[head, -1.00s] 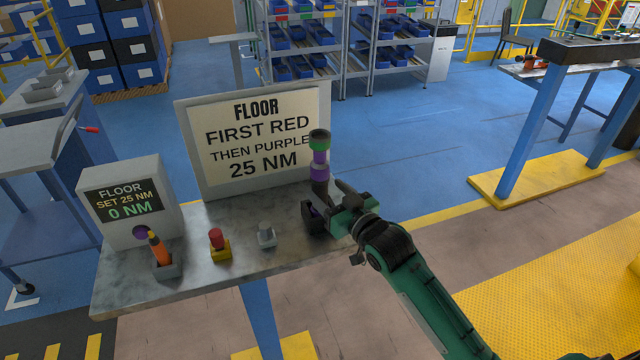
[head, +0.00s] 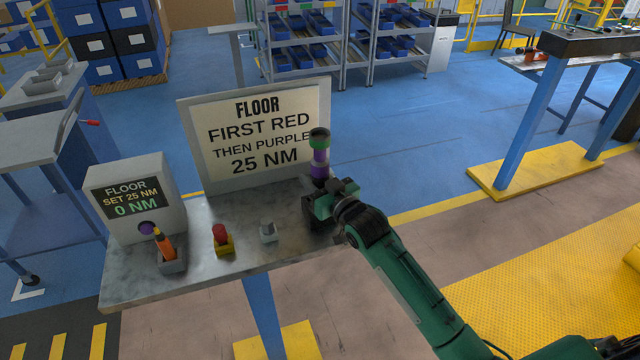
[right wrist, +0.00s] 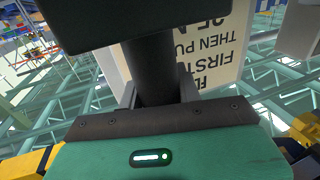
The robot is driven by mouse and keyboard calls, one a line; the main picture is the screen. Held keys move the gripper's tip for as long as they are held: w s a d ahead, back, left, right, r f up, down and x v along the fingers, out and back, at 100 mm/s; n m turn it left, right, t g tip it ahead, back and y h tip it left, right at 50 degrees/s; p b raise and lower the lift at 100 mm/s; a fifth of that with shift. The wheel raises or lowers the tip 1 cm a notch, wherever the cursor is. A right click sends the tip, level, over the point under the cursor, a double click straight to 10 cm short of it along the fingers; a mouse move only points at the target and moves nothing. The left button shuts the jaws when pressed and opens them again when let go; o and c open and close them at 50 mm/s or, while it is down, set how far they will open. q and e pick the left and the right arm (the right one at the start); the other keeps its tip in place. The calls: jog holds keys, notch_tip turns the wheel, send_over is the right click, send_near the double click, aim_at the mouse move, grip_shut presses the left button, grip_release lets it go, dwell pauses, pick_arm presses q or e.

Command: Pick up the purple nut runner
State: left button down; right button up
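The purple nut runner (head: 319,170) stands upright at the right end of the table, with a dark and green top and a purple band. My right gripper (head: 322,204) is at its lower part, which the gripper partly hides. In the right wrist view, the dark shaft (right wrist: 155,75) runs between the two fingers of my right gripper (right wrist: 159,95), and both fingers appear to lie against it. A wide dark block (right wrist: 90,18) crosses the top of that view. My left gripper is not in view.
On the table (head: 215,270) stand an orange tool (head: 165,245) in a grey holder, a red-topped tool (head: 221,235) in a yellow holder and a grey empty-looking holder (head: 268,232). Behind are a display box (head: 135,200) reading 0 NM and a sign (head: 255,135) saying first red, then purple.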

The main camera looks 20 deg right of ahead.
grip_shut()
jog(key=shift+r, duration=0.15)
jog(key=shift+r, duration=0.1)
notch_tip(320, 180, up, 20)
jog(key=b, duration=0.4)
send_over(315, 130)
